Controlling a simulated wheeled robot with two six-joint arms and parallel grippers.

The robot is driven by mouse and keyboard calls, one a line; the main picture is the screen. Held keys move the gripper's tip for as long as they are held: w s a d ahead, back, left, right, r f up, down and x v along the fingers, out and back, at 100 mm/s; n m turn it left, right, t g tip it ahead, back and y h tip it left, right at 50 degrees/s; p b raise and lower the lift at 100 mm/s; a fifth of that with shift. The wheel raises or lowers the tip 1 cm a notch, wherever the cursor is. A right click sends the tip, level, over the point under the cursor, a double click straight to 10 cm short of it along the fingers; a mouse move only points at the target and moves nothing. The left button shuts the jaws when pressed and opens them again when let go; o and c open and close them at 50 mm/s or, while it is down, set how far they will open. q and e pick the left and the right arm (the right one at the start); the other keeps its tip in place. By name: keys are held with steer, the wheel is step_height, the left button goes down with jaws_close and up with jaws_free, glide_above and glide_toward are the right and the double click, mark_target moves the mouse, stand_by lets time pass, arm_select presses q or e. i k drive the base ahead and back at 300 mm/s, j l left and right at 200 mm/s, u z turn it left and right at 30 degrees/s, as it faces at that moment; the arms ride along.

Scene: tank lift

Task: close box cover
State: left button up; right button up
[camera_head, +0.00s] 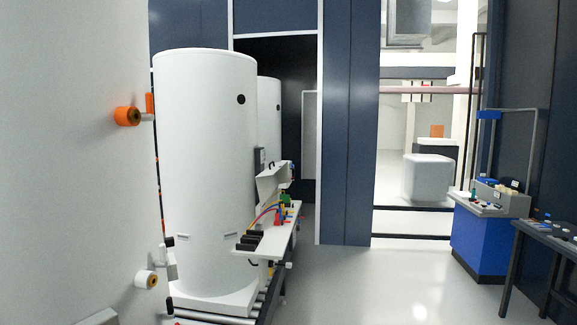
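A light grey box-like part with a tilted, angled panel (271,182) stands over the far half of a narrow white work shelf (278,238), beside the tall white tank. The panel looks like a raised cover, but it is small and I cannot tell for sure. Coloured wires (264,215) and small red and green parts (284,208) lie below it on the shelf. Black blocks (248,241) sit at the shelf's near end. Neither of my grippers shows in this view.
The white tank (205,170) stands on a roller conveyor (268,300). A large white surface (70,160) with orange-capped fittings (127,116) fills the left. A blue console (484,240) and dark table (548,240) stand right. The grey floor (400,285) between is clear.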

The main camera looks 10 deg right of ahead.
mark_target(268, 182)
steer(key=i+l, duration=0.2)
steer(key=i, duration=0.25)
steer(key=i+l, duration=0.2)
steer(key=i, duration=0.2)
steer(key=i+l+z, duration=0.1)
steer(key=i, duration=0.35)
steer(key=i+l, duration=0.25)
steer(key=i, duration=0.2)
